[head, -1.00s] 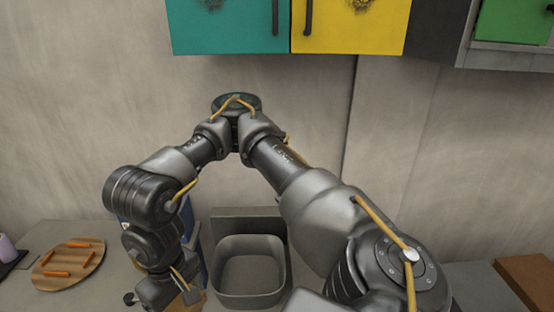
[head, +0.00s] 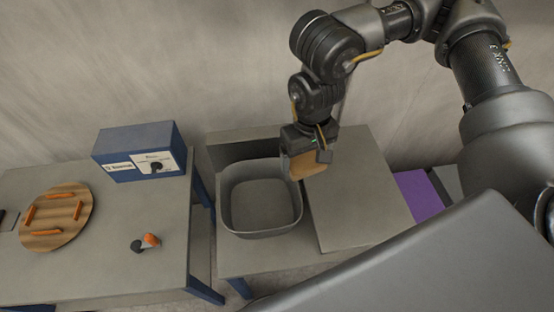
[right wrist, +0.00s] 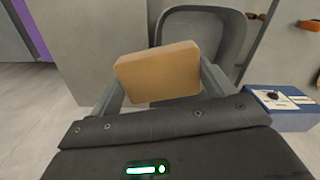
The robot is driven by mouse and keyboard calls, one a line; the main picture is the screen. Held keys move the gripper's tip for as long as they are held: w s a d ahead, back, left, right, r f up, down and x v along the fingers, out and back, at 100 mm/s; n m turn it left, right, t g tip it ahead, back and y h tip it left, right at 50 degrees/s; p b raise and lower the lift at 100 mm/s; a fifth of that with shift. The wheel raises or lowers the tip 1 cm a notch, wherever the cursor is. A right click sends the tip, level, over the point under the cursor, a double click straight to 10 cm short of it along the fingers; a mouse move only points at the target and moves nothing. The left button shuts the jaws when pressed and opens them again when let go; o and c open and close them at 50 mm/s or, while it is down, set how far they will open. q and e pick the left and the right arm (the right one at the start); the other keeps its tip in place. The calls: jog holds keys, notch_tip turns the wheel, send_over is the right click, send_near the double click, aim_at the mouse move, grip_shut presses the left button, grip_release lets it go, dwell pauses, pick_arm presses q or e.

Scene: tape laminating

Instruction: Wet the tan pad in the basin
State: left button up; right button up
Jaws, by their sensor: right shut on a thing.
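The tan pad (head: 309,163) is held in my right gripper (head: 306,150), which is shut on it. In the right wrist view the pad (right wrist: 158,72) sits between the two fingers of my right gripper (right wrist: 160,88). The grey basin (head: 262,224) stands open-topped in a gap between the worktops. The pad is at the basin's right rim, above the rim or the counter edge; its height is hard to judge. The basin (right wrist: 203,20) also shows beyond the pad in the right wrist view. No water can be made out in it. My left gripper is not in view.
A blue box with a knob (head: 140,152) stands on the left table. A round wooden board (head: 58,217) with orange sticks lies there, with a small orange and dark item (head: 146,242). The counter right of the basin (head: 355,205) is bare. A purple panel (head: 422,196) lies farther right.

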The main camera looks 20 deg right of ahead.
jog(key=a+m, duration=0.1)
jog(key=a+f+m+g+p, duration=0.1)
jog(key=a, duration=0.1)
jog(key=a+m+p, duration=0.1)
jog(key=m, duration=0.1)
jog(key=shift+w+a+f, duration=0.15)
jog(key=shift+w+a, duration=0.1)
jog(key=shift+w, duration=0.05)
pick_arm(q)
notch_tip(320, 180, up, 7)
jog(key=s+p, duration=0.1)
jog(key=p, duration=0.4)
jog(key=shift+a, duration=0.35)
pick_arm(e)
jog(key=w+a+f+m+t+y, duration=0.1)
jog(key=w+f+m+y, duration=0.1)
jog(key=f+m, duration=0.3)
jog(key=w+a+f+m+t+y, duration=0.1)
jog(key=w+f+m, duration=0.4)
jog(key=m, duration=0.7)
jog(key=a+y, duration=0.1)
jog(key=y, duration=0.1)
jog(key=shift+a+f+y, duration=0.25)
jog(key=shift+f+y, duration=0.05)
jog(key=shift+f, duration=0.1)
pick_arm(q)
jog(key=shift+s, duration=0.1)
pick_arm(e)
jog(key=shift+f+t, duration=0.1)
jog(key=shift+t, duration=0.2)
